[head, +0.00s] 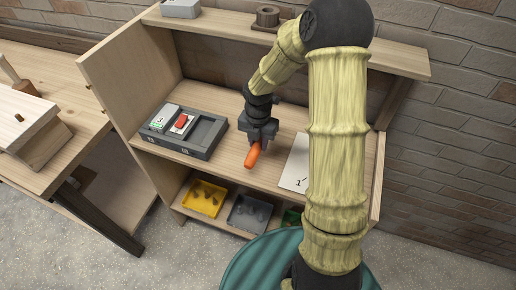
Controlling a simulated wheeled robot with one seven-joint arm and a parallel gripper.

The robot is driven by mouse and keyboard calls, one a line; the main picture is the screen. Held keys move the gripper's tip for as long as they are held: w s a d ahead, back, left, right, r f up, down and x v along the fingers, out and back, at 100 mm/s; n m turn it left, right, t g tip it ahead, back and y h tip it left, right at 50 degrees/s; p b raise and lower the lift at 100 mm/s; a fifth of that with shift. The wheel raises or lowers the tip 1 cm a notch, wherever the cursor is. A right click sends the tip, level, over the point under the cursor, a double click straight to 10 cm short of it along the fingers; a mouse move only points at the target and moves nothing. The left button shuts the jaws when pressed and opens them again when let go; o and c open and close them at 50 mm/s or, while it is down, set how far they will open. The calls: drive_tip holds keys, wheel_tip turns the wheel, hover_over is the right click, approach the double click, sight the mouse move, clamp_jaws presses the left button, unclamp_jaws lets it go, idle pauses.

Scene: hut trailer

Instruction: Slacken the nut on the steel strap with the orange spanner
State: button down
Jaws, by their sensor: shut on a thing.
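My gripper (257,138) is over the wooden shelf of the workbench, near the middle of the head view. It is shut on an orange object, seemingly the handle of the orange spanner (252,155), which sticks out below the fingers and slants down. The spanner's working end cannot be made out. I cannot make out the steel strap or its nut in this view.
Left of my gripper lies a dark grey tray (203,139) with a box with a red part (181,123). A white sheet (296,165) lies to the right. A yellow bin (204,199) and a grey bin (249,213) stand on the lower shelf. A wooden side panel (118,75) bounds the left.

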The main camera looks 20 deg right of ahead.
sight(260, 142)
wheel_tip(260, 142, up, 6)
drive_tip(key=shift+f, duration=0.15)
drive_tip(key=shift+d, duration=0.1)
idle(0.5)
drive_tip(key=shift+d+p, duration=0.15)
drive_tip(key=shift+p, duration=0.4)
drive_tip(key=s+d+m+p, duration=0.2)
drive_tip(key=s+d+p, duration=0.1)
drive_tip(key=d+p, duration=0.4)
drive_tip(key=s+d+m+y+p, duration=0.1)
drive_tip(key=s+d+m+p, duration=0.2)
drive_tip(key=d+p, duration=0.4)
drive_tip(key=s+p, duration=0.1)
drive_tip(key=p, duration=0.3)
drive_tip(key=shift+m, duration=0.3)
